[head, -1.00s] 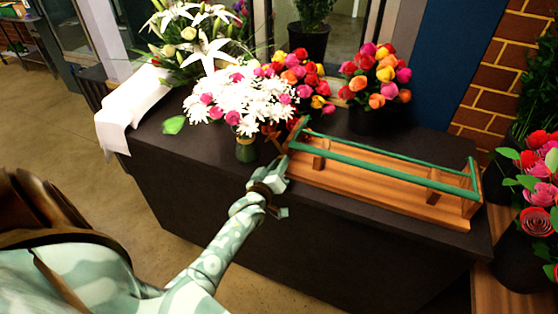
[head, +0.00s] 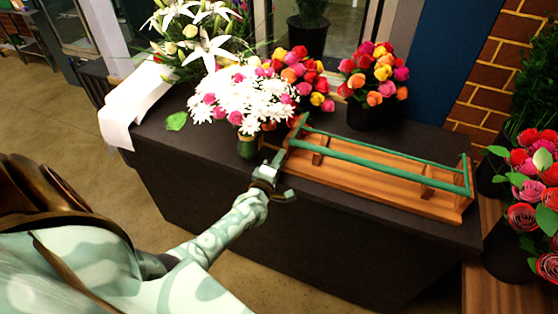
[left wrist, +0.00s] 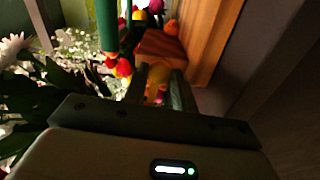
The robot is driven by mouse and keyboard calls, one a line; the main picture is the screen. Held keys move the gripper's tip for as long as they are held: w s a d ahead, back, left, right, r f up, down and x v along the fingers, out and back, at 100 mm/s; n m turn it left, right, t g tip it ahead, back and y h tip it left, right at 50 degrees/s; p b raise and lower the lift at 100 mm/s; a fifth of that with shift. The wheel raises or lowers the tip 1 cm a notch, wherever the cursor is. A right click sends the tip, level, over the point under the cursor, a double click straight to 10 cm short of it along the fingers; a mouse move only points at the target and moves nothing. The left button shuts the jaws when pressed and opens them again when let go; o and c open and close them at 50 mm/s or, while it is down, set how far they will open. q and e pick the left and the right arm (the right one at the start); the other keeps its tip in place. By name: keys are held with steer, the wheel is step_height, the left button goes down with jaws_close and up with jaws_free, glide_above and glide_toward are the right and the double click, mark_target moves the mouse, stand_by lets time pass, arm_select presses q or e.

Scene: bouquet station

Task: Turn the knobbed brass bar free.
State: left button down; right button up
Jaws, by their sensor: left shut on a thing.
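The wooden rack (head: 385,187) with green rails lies on the dark counter in the head view. My left gripper (head: 284,176) is at the rack's left front end, beside the counter's front edge. In the left wrist view its two fingers (left wrist: 160,88) stand a little apart, with a small yellowish piece (left wrist: 157,80) between them. I take this to be the knobbed brass bar, held by the gripper. Its knob and ends cannot be made out. In the head view the gripper hides the bar. My right gripper is not in view.
A vase of white daisies (head: 245,98) stands close to the left of my gripper. Pots of coloured tulips (head: 375,75) stand behind the rack. White paper (head: 137,100) hangs over the counter's left end. Roses (head: 530,195) are at far right. The counter's front face is clear.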

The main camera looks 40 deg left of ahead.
arm_select(q)
steer(key=shift+n, duration=0.6)
steer(key=c, duration=1.3)
jaws_free()
steer(key=shift+o, duration=0.8)
steer(key=shift+s, duration=0.1)
steer(key=shift+s+d, duration=0.15)
steer(key=shift+s, duration=0.15)
steer(key=p+v, duration=0.2)
steer(key=v, duration=1.3)
steer(key=shift+s, duration=0.3)
steer(key=shift+f, duration=0.1)
